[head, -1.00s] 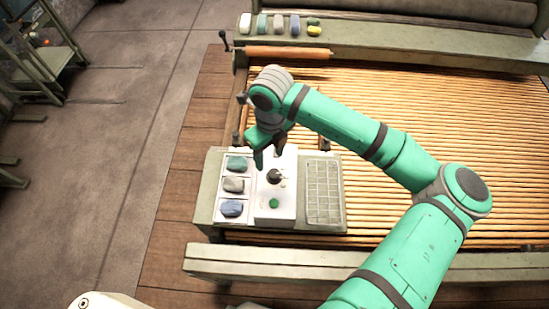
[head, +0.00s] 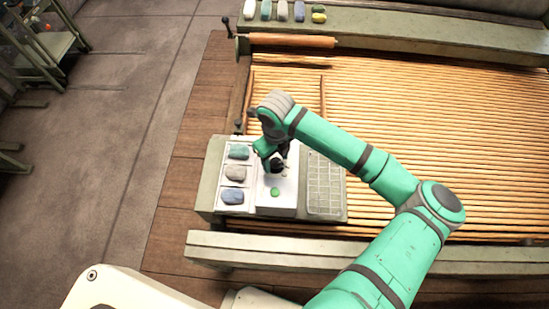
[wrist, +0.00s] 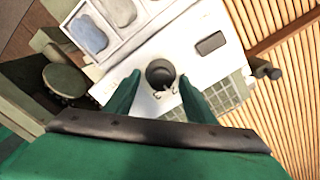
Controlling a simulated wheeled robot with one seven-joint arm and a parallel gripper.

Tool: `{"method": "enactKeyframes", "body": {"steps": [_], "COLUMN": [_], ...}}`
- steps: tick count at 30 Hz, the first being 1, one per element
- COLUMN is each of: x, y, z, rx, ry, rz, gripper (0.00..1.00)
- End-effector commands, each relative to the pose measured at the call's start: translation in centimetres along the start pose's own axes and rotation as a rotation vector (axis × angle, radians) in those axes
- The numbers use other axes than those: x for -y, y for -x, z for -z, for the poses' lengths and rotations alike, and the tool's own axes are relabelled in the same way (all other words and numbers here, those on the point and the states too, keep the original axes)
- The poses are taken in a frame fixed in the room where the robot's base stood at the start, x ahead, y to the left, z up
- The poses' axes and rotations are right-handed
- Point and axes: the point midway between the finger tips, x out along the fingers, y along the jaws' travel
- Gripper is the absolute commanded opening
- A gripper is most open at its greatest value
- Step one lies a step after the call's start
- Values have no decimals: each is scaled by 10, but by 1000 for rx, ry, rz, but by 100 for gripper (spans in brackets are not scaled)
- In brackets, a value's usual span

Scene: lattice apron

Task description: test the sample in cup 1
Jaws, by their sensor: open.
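A white tester panel (head: 268,203) bears a dark round knob-like piece (wrist: 160,72) and a green button (head: 275,192). I cannot read which compartment is cup 1. My gripper (head: 274,158) points down over the panel. In the wrist view its open fingers (wrist: 160,80) stand on either side of the dark piece; contact cannot be told. Small pale marks show beside that piece.
A dark display (wrist: 211,42) sits on the panel. A gridded tray (head: 326,185) lies right of it in the head view. Slatted rods (head: 420,120) fill the bed behind. Several coloured lumps (head: 282,11) lie on the back ledge. A beam (head: 330,250) runs along the front.

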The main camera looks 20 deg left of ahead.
Motion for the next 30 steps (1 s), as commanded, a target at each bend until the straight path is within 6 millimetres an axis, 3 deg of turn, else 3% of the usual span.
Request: {"method": "enactKeyframes", "body": {"steps": [7,12,13,23,30], "x": [-1,-2,-2,-1,0], "y": [-1,0,0,0,1], "z": [-1,-2,-2,-2,-3], "rx": [0,0,0,1,2], "ry": [2,5,5,44,182], "rz": [0,0,0,3,5], "gripper": [50,11,8,8,8]}}
